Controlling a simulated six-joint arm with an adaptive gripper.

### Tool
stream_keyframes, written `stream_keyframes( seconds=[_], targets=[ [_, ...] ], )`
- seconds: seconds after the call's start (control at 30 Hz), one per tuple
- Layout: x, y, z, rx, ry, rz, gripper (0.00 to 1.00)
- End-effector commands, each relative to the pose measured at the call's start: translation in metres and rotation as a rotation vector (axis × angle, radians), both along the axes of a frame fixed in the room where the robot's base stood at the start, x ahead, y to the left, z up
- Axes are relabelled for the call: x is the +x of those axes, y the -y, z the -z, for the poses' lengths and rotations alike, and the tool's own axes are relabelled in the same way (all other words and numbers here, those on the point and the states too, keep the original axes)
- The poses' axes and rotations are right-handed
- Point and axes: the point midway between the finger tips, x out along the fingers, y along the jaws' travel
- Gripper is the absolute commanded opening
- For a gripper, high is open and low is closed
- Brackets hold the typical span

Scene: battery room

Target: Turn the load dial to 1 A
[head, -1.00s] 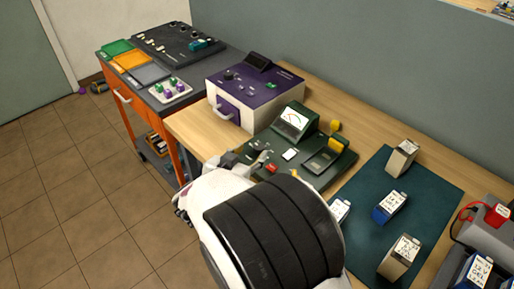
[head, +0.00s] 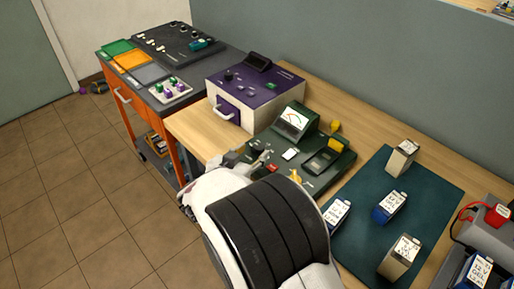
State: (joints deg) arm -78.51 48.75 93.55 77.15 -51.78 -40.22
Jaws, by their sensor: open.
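The green load tester (head: 335,172) stands on the wooden bench, with a tilted analogue meter (head: 293,120) at its back. A small dark knob with pale marks around it, which looks like the load dial (head: 257,148), sits at the tester's left end. Its pointer setting is too small to read. My gripper (head: 258,162) is open at the tester's front left, just in front of the dial. The fingers overlap the dial area in the picture, and I cannot tell whether they touch it. My own arm hides the tester's front edge.
A red button (head: 273,168), a white label (head: 290,154) and yellow clips (head: 335,127) are on or beside the tester. A purple-topped box (head: 255,88) stands behind left. Several batteries stand on the teal mat (head: 440,190) at right. Bare bench lies left of the tester.

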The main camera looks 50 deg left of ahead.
Motion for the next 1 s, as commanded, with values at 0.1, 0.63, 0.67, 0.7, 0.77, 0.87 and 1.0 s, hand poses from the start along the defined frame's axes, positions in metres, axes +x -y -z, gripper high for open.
stream_keyframes(
  seconds=[0.1, 0.63, 0.67, 0.7, 0.77, 0.87, 1.0],
  targets=[
    [0.013, -0.005, 0.006, 0.001, 0.0, 0.003, 0.42],
    [0.039, -0.016, 0.017, 0.0, 0.0, -0.001, 0.42],
    [0.039, -0.016, 0.017, 0.0, 0.0, -0.001, 0.42],
    [0.039, -0.016, 0.017, 0.0, 0.0, -0.001, 0.42],
    [0.039, -0.016, 0.017, 0.0, 0.0, -0.001, 0.42],
    [0.039, -0.016, 0.017, 0.001, -0.001, -0.001, 0.32],
    [0.039, -0.016, 0.017, 0.001, -0.001, -0.001, 0.04]
  ],
)
